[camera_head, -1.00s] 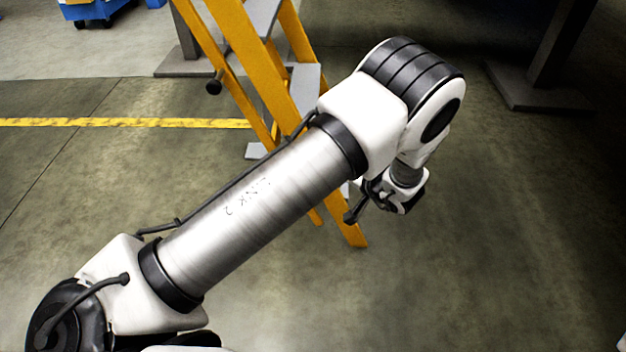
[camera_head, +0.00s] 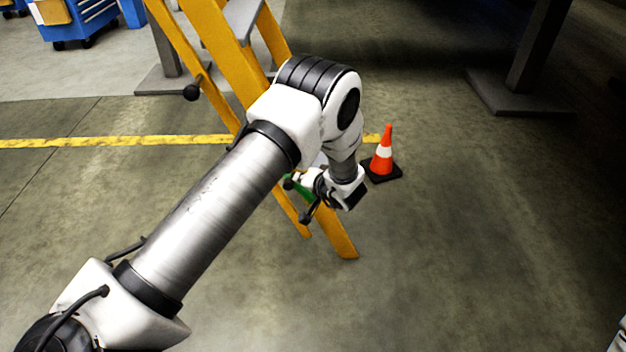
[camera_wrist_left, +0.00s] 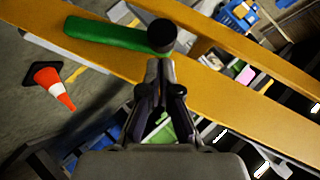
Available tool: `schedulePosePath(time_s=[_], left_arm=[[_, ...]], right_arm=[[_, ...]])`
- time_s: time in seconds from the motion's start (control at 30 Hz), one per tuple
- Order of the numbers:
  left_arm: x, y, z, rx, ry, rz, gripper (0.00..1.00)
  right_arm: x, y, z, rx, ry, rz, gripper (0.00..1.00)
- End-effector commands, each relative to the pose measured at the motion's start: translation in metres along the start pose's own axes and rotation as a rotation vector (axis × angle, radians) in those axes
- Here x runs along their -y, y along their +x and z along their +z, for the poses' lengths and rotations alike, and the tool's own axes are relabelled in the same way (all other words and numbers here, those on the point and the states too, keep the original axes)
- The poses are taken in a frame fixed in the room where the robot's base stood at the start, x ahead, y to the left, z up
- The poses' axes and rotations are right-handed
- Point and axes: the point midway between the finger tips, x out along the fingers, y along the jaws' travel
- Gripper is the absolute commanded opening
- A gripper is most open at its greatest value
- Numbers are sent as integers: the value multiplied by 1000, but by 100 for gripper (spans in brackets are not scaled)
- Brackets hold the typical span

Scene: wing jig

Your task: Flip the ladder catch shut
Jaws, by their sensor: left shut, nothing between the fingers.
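The yellow ladder (camera_head: 222,50) stands ahead, partly hidden behind my left arm. A green catch lever (camera_head: 301,189) with a black knob shows on it beside my left wrist. In the left wrist view the green lever (camera_wrist_left: 105,34) lies against the yellow rail (camera_wrist_left: 225,95), with its black knob (camera_wrist_left: 161,37) at its right end. My left gripper (camera_wrist_left: 160,66) is shut and empty, its fingertips just below the knob in the picture. I cannot tell whether they touch it. In the head view the gripper (camera_head: 307,214) is small and partly hidden. My right gripper is out of view.
An orange and white cone (camera_head: 383,158) stands on the floor right of the ladder. A grey post base (camera_head: 515,95) is at the upper right, a blue cart (camera_head: 80,20) at the upper left. Floor at right is clear.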

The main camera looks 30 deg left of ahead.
Motion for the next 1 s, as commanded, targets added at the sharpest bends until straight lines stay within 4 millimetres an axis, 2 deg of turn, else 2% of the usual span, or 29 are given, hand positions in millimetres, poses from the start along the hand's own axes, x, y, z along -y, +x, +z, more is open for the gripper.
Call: schedulePosePath(time_s=[0.1,0.57,1.0], left_arm=[[0,6,6,0,-1,0,0],[2,6,7,-1,-7,6,0],[15,23,24,5,-151,151,0]], right_arm=[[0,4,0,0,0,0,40],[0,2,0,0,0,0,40],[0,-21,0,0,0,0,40]])
